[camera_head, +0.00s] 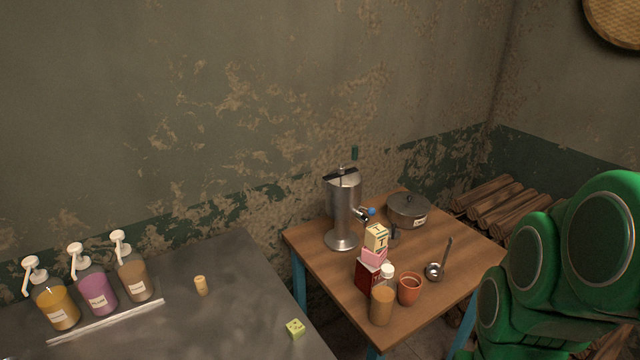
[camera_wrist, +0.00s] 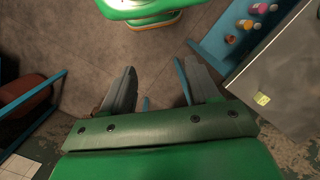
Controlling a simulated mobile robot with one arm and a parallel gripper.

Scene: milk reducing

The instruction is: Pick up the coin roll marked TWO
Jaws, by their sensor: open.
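A small tan cylinder (camera_head: 201,285) stands upright on the grey counter (camera_head: 225,325). It looks like a coin roll, but no marking on it can be read, so I cannot tell whether it is the one marked TWO. My gripper (camera_wrist: 160,78) is open and empty in the wrist view, its two fingers spread above bare floor. It is apart from both the counter and the wooden table. The head view shows only my green arm at the right, not the fingers.
Three pump bottles (camera_head: 98,292) stand left of the cylinder. A yellow-green cube (camera_head: 295,328) lies near the counter's right edge; it also shows in the wrist view (camera_wrist: 262,99). The wooden table (camera_head: 440,275) holds a metal dispenser (camera_head: 341,215), pot (camera_head: 408,209), cartons, cups and ladle.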

